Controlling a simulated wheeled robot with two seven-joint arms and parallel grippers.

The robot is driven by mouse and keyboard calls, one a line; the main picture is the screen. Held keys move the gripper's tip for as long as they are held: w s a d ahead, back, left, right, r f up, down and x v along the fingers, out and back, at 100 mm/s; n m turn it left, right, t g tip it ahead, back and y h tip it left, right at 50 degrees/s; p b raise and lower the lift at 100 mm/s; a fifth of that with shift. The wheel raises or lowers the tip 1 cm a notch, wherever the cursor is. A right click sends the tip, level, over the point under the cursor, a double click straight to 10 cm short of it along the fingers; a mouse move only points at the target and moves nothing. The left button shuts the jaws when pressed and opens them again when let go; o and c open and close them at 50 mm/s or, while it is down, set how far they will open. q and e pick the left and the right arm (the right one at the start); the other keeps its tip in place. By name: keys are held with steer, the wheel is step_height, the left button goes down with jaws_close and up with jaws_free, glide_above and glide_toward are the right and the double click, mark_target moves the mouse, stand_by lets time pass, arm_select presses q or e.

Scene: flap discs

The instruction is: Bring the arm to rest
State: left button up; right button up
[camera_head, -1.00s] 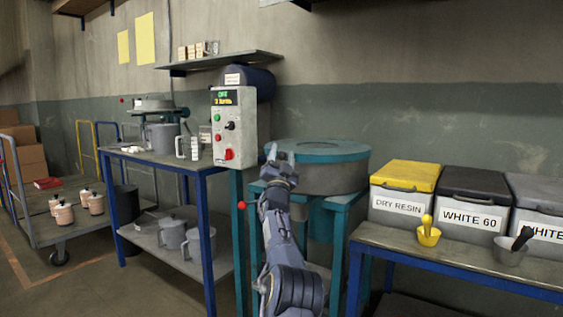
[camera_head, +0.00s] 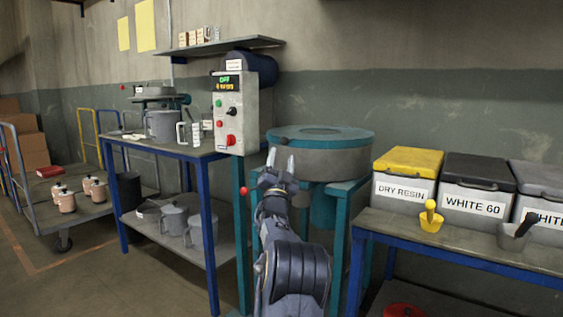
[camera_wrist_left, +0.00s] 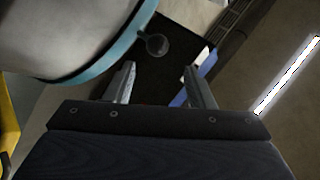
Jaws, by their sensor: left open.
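My left arm rises from the bottom middle of the head view. Its gripper (camera_head: 281,162) is open and empty, in front of the round grey mixing drum (camera_head: 345,158) with its teal rim. The left wrist view shows the two fingers (camera_wrist_left: 160,85) apart with nothing between them. The drum also shows at the top left of that view (camera_wrist_left: 70,30), beside the fingers and apart from them. My right gripper is in neither view.
A grey control box (camera_head: 236,115) with buttons stands left of the gripper, with a red-knobbed lever (camera_head: 244,190) below it. The blue-legged table (camera_head: 160,149) is at left. Labelled bins (camera_head: 475,190) stand on the right bench (camera_head: 450,252). A cart (camera_head: 75,215) is far left.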

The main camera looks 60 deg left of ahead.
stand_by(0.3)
arm_select(q)
steer(key=w+d+f+n+g+h+p, duration=0.15)
steer(key=d+f+h, duration=0.35)
steer(key=d, duration=0.5)
steer(key=w+d+f+n+h, duration=0.1)
steer(key=w+d+f+h, duration=0.1)
steer(key=d+f+h, duration=0.6)
steer(key=w+d+f+n+g+h, duration=0.1)
steer(key=d+f+n+h, duration=0.15)
steer(key=d, duration=0.95)
steer(key=s+d+f+m+g+h, duration=0.2)
steer(key=s+d+f+h, duration=0.15)
steer(key=s+d, duration=0.45)
steer(key=s+d+f+m+g+h+p, duration=0.1)
steer(key=s+d+f+m+g+h, duration=0.2)
steer(key=d, duration=0.8)
steer(key=s+d+f+m+g+h, duration=0.1)
steer(key=s+d+f+m+h, duration=0.15)
steer(key=s+d+f, duration=0.55)
step_height(320, 180, up, 41)
steer(key=w+d+p, duration=0.1)
steer(key=d+p, duration=0.1)
steer(key=p, duration=3.6)
steer(key=shift+d+f+g+h, duration=0.15)
steer(key=shift+d+g+h, duration=0.2)
steer(key=shift+g, duration=0.1)
steer(key=shift+n, duration=0.25)
